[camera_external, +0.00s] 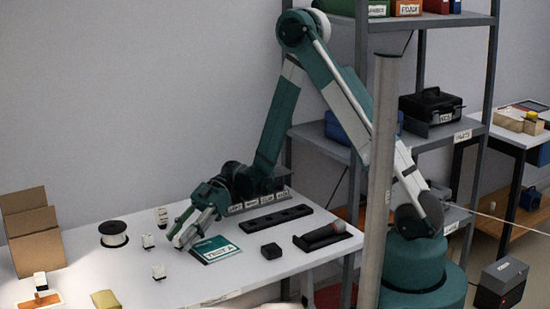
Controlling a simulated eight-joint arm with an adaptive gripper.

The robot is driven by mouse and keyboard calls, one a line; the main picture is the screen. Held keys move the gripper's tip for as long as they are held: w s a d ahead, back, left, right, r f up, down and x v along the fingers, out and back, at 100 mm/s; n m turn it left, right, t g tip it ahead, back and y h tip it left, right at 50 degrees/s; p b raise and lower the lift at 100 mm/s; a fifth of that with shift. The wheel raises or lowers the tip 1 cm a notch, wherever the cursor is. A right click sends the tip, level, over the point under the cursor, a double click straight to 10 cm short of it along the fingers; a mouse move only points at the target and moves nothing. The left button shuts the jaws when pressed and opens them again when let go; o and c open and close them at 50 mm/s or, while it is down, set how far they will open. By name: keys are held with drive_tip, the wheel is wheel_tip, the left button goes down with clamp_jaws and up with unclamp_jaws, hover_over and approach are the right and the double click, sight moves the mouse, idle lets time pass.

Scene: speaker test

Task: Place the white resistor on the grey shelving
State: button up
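Several small white parts stand on the white table: one (148,241) just left of my gripper, one (158,272) nearer the front, and one (161,216) farther back. I cannot tell which is the white resistor. My gripper (178,240) points down low over the table, at the left edge of a green-and-white labelled card (215,249). Its fingers are too small to tell whether they are open or shut, and I see nothing clearly held. The grey shelving (445,133) stands behind the table at the right; my arm and a grey post hide part of it.
A black block (271,251), a black tray (276,219) and a microphone-like tool (324,235) lie right of the card. A black case (430,106) occupies the middle shelf.

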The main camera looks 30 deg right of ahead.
drive_tip(key=shift+s+a+f, duration=0.1)
drive_tip(key=shift+s+a, duration=0.05)
drive_tip(key=shift+a, duration=0.2)
idle(0.3)
clamp_jaws()
